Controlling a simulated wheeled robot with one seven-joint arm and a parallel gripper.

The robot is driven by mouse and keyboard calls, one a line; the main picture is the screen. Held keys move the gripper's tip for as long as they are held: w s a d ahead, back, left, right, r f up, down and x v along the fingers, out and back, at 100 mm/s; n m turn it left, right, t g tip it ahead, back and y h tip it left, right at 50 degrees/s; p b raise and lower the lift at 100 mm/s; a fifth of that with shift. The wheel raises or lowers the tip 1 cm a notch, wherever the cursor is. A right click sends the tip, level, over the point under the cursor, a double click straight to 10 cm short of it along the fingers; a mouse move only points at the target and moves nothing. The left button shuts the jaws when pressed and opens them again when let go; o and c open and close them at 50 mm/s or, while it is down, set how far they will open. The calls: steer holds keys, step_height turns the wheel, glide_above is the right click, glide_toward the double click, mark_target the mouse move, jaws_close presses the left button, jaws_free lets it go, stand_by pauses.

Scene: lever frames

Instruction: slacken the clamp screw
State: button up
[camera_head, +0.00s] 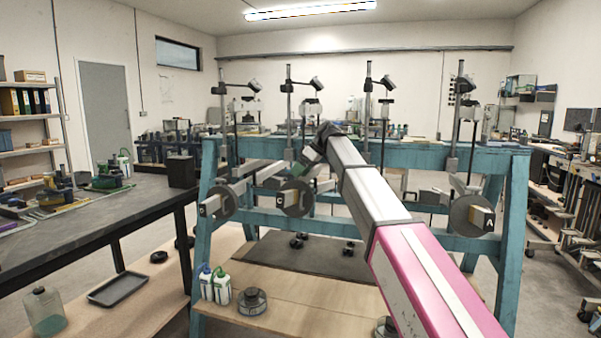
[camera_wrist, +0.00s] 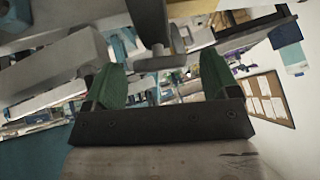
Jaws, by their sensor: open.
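My gripper (camera_head: 303,164) is at the middle lever of the blue frame, beside the disc marked C (camera_head: 295,198). In the wrist view its two green fingers stand wide apart (camera_wrist: 160,62) with nothing pinched between them. A grey metal crossbar on a short stem, apparently the clamp screw (camera_wrist: 159,63), shows between the fingertips, below a dark post. I cannot tell how far it is from the fingers. A pale grey bar (camera_wrist: 55,68) runs along the left finger. In the head view my gripper and arm hide the screw.
The blue frame (camera_head: 518,190) also carries a lever with disc A (camera_head: 473,215) on the right and another disc (camera_head: 222,203) on the left. Several upright posts rise behind. A dark bench (camera_head: 90,222) stands at left. Bottles (camera_head: 221,288) stand on the wooden shelf below.

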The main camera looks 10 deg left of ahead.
steer(key=v, duration=1)
steer(key=shift+d+r, duration=0.25)
steer(key=shift+r, duration=0.05)
steer(key=shift+w, duration=0.1)
